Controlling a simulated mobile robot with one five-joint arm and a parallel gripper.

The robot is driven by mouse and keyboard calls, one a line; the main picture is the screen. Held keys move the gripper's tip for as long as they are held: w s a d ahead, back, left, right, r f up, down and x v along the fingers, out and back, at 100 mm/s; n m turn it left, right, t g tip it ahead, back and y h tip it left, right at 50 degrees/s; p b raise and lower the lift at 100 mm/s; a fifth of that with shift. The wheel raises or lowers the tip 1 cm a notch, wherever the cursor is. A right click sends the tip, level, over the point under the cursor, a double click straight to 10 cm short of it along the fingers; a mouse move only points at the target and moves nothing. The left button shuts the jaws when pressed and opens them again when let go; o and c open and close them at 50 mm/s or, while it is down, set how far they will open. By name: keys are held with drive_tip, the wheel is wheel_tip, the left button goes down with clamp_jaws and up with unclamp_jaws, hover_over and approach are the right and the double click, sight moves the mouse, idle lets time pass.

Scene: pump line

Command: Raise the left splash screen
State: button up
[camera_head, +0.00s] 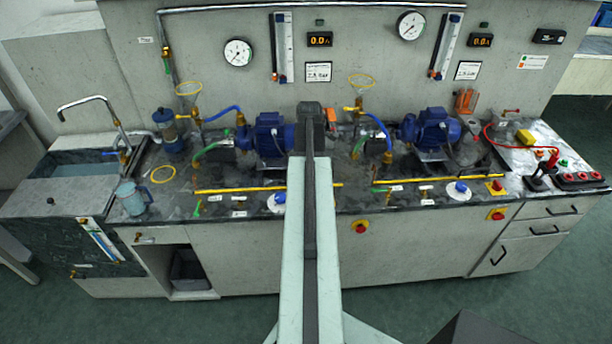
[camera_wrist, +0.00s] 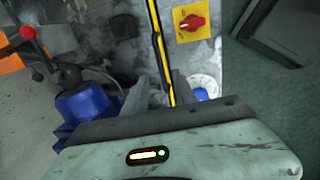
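The left splash screen shows as a long yellow bar (camera_head: 240,189) lying low along the front of the bench, partly behind my arm. No raised panel stands above it. In the wrist view the yellow and black bar (camera_wrist: 160,50) runs from the top edge down to between my gripper's fingers. My gripper (camera_wrist: 160,88) appears open, with one grey finger on each side of the bar. I cannot tell whether the fingers touch it. My arm hides the gripper in the head view. The right splash screen's yellow bar (camera_head: 440,183) also lies low.
A blue left pump (camera_head: 270,135) stands behind the bar, also seen in the wrist view (camera_wrist: 85,105). A white disc with a blue knob (camera_head: 278,203) sits at the front edge. A yellow plate with a red switch (camera_wrist: 192,23) lies near the bar. A red-handled lever (camera_wrist: 28,33) is close by.

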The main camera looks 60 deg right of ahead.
drive_tip(key=f+b, duration=0.5)
drive_tip(key=w+d+f+b, duration=0.1)
drive_tip(key=f+b, duration=0.1)
drive_tip(key=shift+f, duration=0.4)
drive_tip(key=shift+r, duration=0.1)
clamp_jaws()
drive_tip(key=shift+s, duration=0.1)
idle(0.7)
